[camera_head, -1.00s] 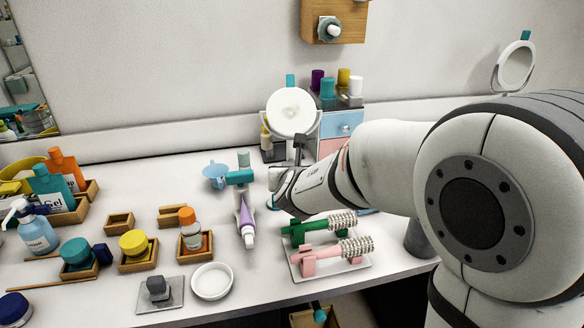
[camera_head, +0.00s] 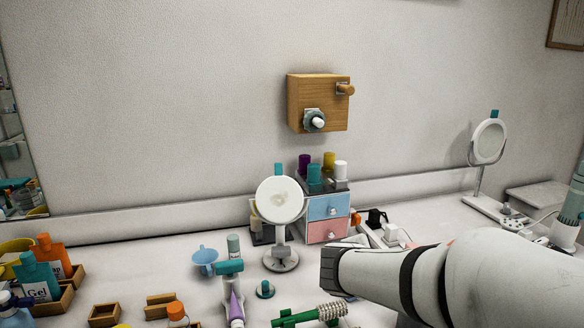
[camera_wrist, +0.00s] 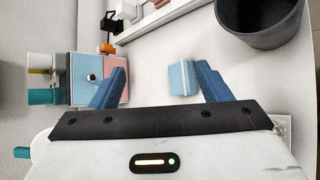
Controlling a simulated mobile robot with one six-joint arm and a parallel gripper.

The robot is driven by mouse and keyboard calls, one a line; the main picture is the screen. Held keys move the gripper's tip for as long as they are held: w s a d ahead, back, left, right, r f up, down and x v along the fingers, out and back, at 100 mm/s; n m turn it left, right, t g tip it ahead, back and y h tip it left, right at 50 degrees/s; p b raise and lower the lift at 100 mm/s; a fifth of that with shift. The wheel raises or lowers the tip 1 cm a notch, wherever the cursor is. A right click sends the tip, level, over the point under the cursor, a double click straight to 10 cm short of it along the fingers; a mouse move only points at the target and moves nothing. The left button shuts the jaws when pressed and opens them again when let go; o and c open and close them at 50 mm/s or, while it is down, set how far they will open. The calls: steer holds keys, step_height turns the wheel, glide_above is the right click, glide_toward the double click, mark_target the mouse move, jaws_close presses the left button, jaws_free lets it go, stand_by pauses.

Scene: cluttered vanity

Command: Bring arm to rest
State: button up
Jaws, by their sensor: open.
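My gripper (camera_wrist: 160,78) shows in the wrist view with its two blue fingers spread wide. Nothing is held between them. In the head view the end of my arm (camera_head: 340,268) is over the vanity, right of the round white mirror (camera_head: 280,200) and in front of the small drawer unit. The fingertips are hidden there. In the wrist view a light blue item (camera_wrist: 183,78) lies on the surface beyond the fingers, not touching them as far as I can tell.
The drawer unit (camera_head: 328,208), with blue and pink fronts, stands by the wall and near the left finger in the wrist view. A dark cup (camera_wrist: 262,20) is at upper right. A green brush (camera_head: 310,316) lies below my arm. A wooden box (camera_head: 318,103) hangs on the wall.

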steer(key=s+d+m+g+y+p, duration=0.1)
steer(key=s+d+m+g+p, duration=0.3)
steer(key=s+m, duration=0.75)
steer(key=s+a+m+g+y+p, duration=0.1)
steer(key=s+a+m+g+y, duration=0.1)
steer(key=s+a+m+y, duration=0.2)
steer(key=s+a+r+m, duration=0.1)
steer(key=s+m, duration=0.2)
steer(key=shift+s+a+g+y, duration=0.15)
steer(key=shift+g+y, duration=0.25)
